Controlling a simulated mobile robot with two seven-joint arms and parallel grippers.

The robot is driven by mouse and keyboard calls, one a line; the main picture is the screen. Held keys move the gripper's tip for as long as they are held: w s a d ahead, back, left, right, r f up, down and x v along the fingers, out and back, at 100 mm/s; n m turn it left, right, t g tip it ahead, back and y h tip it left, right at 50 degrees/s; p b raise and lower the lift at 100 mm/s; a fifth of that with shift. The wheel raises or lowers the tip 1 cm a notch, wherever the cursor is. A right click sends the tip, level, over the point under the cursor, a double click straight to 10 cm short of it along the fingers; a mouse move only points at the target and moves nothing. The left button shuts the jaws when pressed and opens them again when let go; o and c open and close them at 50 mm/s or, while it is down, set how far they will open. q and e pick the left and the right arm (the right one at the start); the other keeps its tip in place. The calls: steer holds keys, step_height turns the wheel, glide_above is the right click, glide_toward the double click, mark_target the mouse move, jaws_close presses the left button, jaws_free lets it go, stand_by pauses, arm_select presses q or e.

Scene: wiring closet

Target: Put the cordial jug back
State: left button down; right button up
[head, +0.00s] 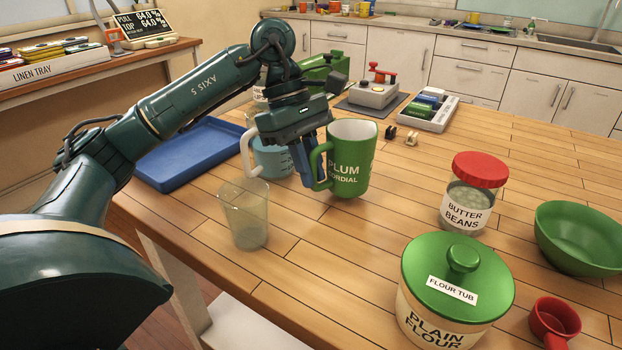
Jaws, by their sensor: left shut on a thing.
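The green cordial jug (352,160), lettered "PLUM CORDIAL", stands upright near the middle of the wooden table in the head view. Its handle is on its left side, toward my arm. My left gripper (312,172) points down at that handle and is shut on it. The fingers partly cover the handle. I cannot tell whether the jug's base touches the table or is slightly above it. My right gripper is not in view.
A clear tumbler (246,215) and a blue jug (273,160) with a pale handle stand close left of the gripper. A blue tray (190,152) lies behind them. A butter beans jar (467,195), flour tub (455,290) and green bowl (580,238) stand right. Table between is clear.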

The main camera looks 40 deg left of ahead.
arm_select(q)
steer(key=shift+f, duration=1.1)
steer(key=shift+f+b, duration=0.2)
steer(key=shift+b, duration=0.1)
steer(key=c, duration=1.5)
jaws_free()
steer(key=shift+o, duration=0.2)
steer(key=shift+r, duration=0.1)
steer(key=shift+r+p, duration=0.25)
steer(key=shift+p, duration=0.1)
steer(key=p+v, duration=0.2)
steer(key=v, duration=0.9)
steer(key=shift+a+r, duration=0.2)
steer(key=shift+r, duration=0.15)
